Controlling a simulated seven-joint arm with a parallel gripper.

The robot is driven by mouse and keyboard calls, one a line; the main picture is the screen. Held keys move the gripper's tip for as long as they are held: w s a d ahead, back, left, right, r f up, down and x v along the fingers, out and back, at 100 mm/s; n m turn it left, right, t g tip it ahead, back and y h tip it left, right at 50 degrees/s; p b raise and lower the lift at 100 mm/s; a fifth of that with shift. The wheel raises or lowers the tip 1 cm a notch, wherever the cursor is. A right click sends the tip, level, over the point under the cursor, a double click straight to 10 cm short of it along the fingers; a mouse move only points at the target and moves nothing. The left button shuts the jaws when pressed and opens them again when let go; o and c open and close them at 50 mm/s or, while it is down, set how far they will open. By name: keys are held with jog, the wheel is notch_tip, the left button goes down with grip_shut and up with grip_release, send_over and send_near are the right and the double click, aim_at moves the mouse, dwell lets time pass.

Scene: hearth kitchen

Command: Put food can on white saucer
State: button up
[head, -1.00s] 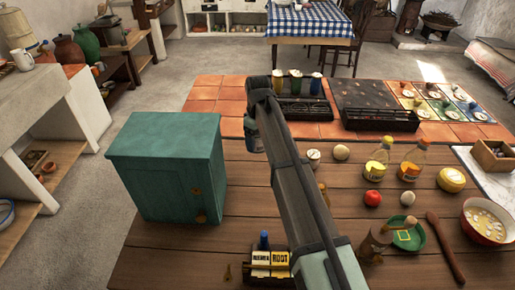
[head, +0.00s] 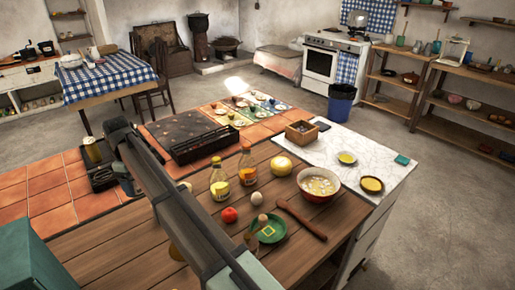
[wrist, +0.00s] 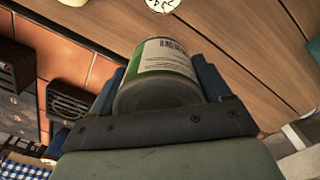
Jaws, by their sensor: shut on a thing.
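My gripper (wrist: 160,85) is shut on the food can (wrist: 168,62), which has a green and white label and a grey metal end, in the wrist view. The can sits between the two blue-grey fingers. In the head view my arm crosses the left side, and the can is not clearly visible there. A small pale saucer with a yellow middle (head: 347,158) lies on the white marble top at the right. Small white discs (head: 243,104) lie on coloured mats at the back. I cannot tell which of these is the white saucer.
A black grill (head: 200,146) is behind. A wooden box (head: 301,132) and a yellow dish (head: 372,184) are right.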

jog(key=w+d+m, duration=0.4)
jog(key=w+d, duration=1.3)
jog(key=w, duration=0.1)
jog(key=r+m, duration=0.1)
jog(key=m, duration=0.9)
send_over(346, 159)
jog(key=shift+w+f, duration=0.15)
jog(key=shift+f, duration=4.4)
jog(key=shift+f, duration=0.25)
jog(key=o, duration=1.3)
